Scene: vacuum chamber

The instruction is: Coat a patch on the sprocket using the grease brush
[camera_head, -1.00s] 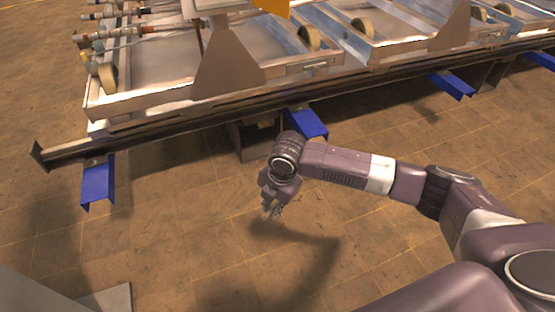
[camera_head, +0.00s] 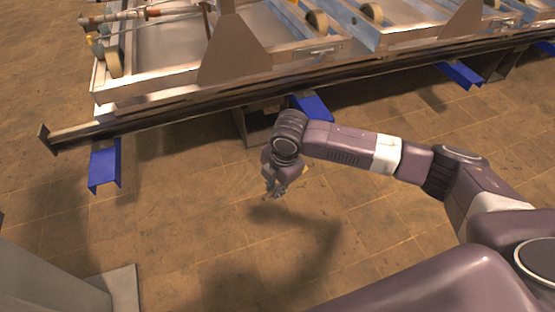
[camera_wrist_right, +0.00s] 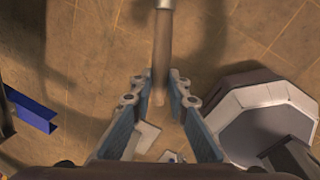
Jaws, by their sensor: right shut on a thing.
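My right gripper (camera_head: 275,190) hangs low over the tiled floor, in front of the long rail. In the right wrist view its two fingers (camera_wrist_right: 157,84) are closed around a brown handle with a grey metal collar, which looks like the grease brush (camera_wrist_right: 161,50). The handle runs up out of the top of that view, so the bristles are hidden. In the head view the brush is too small to make out clearly. I cannot make out the sprocket in either view. My left gripper is not in view.
A metal frame with rollers (camera_head: 317,20) stands on a dark rail (camera_head: 180,113) across the back. Blue feet (camera_head: 104,165) stick out below it. A grey pedestal (camera_head: 45,275) with a floor plate (camera_head: 124,288) is at the lower left. Open floor lies between.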

